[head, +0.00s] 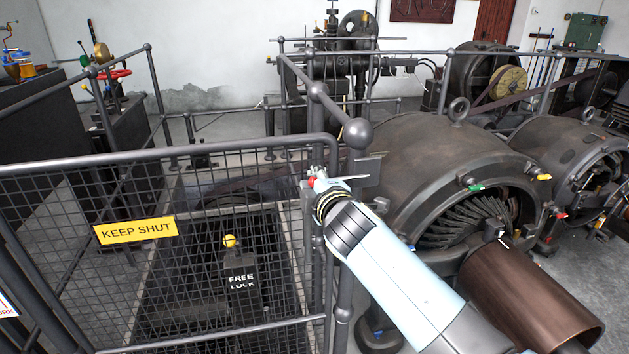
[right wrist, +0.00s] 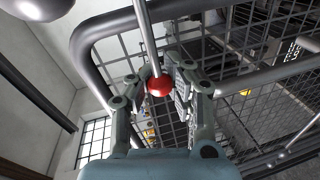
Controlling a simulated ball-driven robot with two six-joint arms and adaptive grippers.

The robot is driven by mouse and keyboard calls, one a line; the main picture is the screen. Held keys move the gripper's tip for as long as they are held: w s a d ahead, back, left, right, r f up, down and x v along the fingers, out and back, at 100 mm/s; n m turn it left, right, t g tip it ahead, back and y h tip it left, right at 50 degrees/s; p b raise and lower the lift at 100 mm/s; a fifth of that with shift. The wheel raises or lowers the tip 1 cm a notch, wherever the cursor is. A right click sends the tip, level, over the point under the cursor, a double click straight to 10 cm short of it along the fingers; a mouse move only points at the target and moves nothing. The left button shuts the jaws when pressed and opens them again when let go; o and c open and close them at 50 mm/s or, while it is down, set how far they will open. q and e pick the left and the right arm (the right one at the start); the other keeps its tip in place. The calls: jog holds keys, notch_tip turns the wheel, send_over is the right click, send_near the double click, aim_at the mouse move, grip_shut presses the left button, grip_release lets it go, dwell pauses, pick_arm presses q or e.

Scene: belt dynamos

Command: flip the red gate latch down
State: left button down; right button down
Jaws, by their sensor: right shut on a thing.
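The red gate latch knob (head: 311,181) shows as a small red spot at the upper right edge of the mesh gate (head: 185,158). In the right wrist view the red knob (right wrist: 159,87) is a ball on the end of a grey rod (right wrist: 146,35). My right gripper (head: 318,181) is at the latch, and its fingers (right wrist: 158,76) are on both sides of the ball, shut on it. The gripper hides much of the latch in the head view. My left gripper is not in view.
A yellow "KEEP SHUT" sign (head: 135,230) hangs on the gate. Behind the mesh is a pit with a black "FREE LOCK" post (head: 240,282) topped by a yellow knob. A grey railing ball (head: 358,133) and a large dynamo (head: 425,165) stand close to my right gripper.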

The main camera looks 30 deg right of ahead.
jog(key=shift+s+f, duration=0.15)
jog(key=shift+f, duration=0.35)
jog(key=c, duration=1.6)
grip_release()
jog(key=shift+a, duration=0.1)
jog(key=o, duration=0.5)
jog(key=shift+s+r, duration=0.2)
jog(key=shift+c, duration=0.2)
jog(key=shift+w, duration=0.1)
jog(key=v, duration=0.8)
jog(key=shift+r, duration=0.15)
